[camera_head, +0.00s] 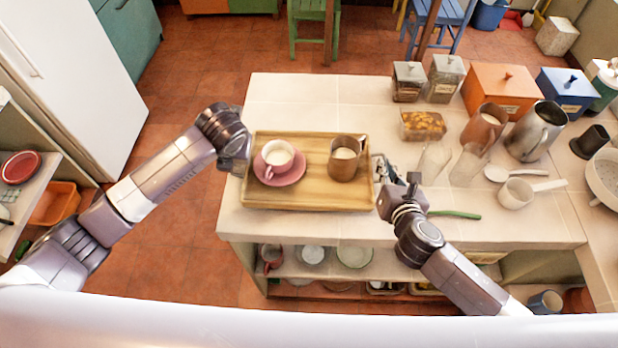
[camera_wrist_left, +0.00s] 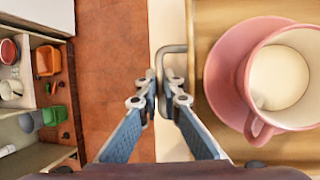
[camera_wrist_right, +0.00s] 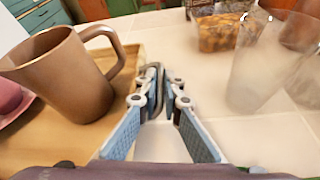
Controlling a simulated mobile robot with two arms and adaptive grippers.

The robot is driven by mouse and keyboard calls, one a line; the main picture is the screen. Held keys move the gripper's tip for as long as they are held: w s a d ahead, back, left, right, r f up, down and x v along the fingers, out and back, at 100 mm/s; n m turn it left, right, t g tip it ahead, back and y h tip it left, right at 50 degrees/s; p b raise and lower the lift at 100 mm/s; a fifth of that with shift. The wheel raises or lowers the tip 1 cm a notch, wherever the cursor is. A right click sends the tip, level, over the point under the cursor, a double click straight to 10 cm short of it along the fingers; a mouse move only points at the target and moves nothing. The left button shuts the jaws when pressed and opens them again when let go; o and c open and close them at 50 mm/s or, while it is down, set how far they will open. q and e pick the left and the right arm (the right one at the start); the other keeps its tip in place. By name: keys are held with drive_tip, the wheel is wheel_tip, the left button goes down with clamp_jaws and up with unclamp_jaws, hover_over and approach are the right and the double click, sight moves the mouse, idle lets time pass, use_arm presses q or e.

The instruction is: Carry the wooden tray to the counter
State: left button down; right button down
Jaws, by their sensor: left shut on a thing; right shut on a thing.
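The wooden tray (camera_head: 308,199) is over the left part of the pale counter (camera_head: 290,90); I cannot tell whether it touches the top. It carries a pink cup (camera_head: 270,158) on a pink saucer (camera_head: 290,176) and a brown mug (camera_head: 342,168), both upright with pale liquid. My left gripper (camera_head: 238,160) is at the tray's left end, and the left wrist view shows it shut on a grey metal handle (camera_wrist_left: 168,52). My right gripper (camera_head: 384,180) is at the right end, shut on the other handle (camera_wrist_right: 155,72). The brown mug also shows in the right wrist view (camera_wrist_right: 62,80).
Right of the tray stand clear glasses (camera_head: 434,160), a jar of orange-brown food (camera_head: 423,125), a white ladle (camera_head: 516,193) and a metal pitcher (camera_head: 536,132). A green item (camera_head: 455,214) lies near the front edge. Glass jars (camera_head: 408,82) stand behind. The counter behind the tray is clear.

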use_arm(q)
drive_tip(key=shift+w+f+b, duration=0.15)
drive_tip(key=shift+f+b, duration=0.25)
drive_tip(key=shift+f, duration=0.15)
use_arm(e)
drive_tip(key=shift+w+f, duration=0.15)
drive_tip(key=shift+f, duration=0.35)
use_arm(q)
drive_tip(key=shift+f+b, duration=0.6)
drive_tip(key=shift+b, duration=0.05)
use_arm(e)
drive_tip(key=shift+f, duration=0.6)
use_arm(q)
drive_tip(key=c, duration=2.1)
unclamp_jaws()
drive_tip(key=shift+s, duration=0.2)
use_arm(e)
drive_tip(key=c, duration=2.1)
unclamp_jaws()
drive_tip(key=shift+s, duration=0.2)
drive_tip(key=shift+s, duration=0.1)
use_arm(q)
drive_tip(key=v, duration=1.2)
use_arm(e)
drive_tip(key=v, duration=1.1)
drive_tip(key=shift+s+r, duration=0.15)
drive_tip(key=shift+s, duration=0.2)
